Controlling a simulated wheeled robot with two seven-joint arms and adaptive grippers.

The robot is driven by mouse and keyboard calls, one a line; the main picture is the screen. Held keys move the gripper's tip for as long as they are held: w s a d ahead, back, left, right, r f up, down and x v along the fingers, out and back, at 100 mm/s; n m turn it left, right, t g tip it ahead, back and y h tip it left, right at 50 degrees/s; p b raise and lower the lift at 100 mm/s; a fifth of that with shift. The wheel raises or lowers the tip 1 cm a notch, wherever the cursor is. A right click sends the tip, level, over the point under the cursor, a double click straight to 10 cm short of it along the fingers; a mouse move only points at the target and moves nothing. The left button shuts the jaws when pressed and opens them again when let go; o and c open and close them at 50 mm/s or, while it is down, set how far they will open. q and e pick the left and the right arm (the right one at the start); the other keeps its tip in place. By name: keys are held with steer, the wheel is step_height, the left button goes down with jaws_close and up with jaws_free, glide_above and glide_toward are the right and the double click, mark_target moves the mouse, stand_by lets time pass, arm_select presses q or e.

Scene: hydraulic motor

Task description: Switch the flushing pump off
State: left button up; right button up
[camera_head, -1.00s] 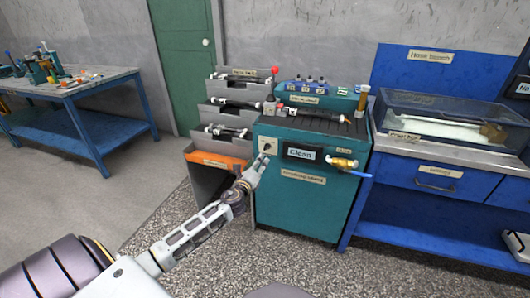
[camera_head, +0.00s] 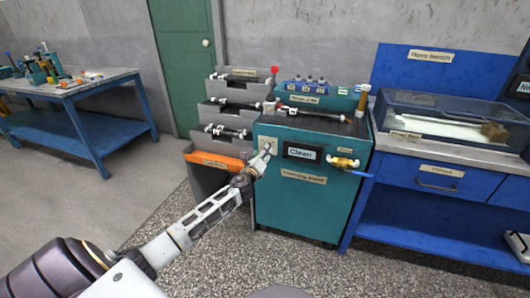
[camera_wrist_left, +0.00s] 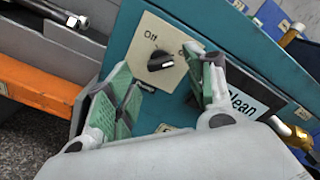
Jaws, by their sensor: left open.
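The flushing pump is a teal cabinet (camera_head: 302,208) with a dark display reading "Clean" (camera_head: 301,153). Its switch is a black rotary knob (camera_wrist_left: 161,62) on a cream plate (camera_wrist_left: 146,44) at the cabinet's upper left. "Off" is printed at the plate's upper left, and the label on the right is partly covered by a finger. My left gripper (camera_head: 264,159) is at the switch plate. In the left wrist view the left gripper (camera_wrist_left: 168,88) is open, with green-padded fingers on either side below the knob. Contact cannot be told. My right gripper is out of view.
A brass fitting with a blue hose (camera_head: 343,163) sticks out right of the display. Grey bins (camera_head: 226,115) and an orange-edged bin (camera_head: 214,160) stand left of the cabinet. A blue bench (camera_head: 432,172) adjoins on the right. Floor in front is clear.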

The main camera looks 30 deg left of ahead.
arm_select(q)
steer(key=x, duration=0.3)
steer(key=shift+w+b, duration=0.1)
steer(key=shift+b, duration=0.2)
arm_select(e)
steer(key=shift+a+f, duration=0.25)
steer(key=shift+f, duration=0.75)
arm_select(q)
steer(key=shift+c, duration=0.2)
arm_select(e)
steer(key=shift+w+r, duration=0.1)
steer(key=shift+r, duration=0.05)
arm_select(q)
steer(key=c, duration=1)
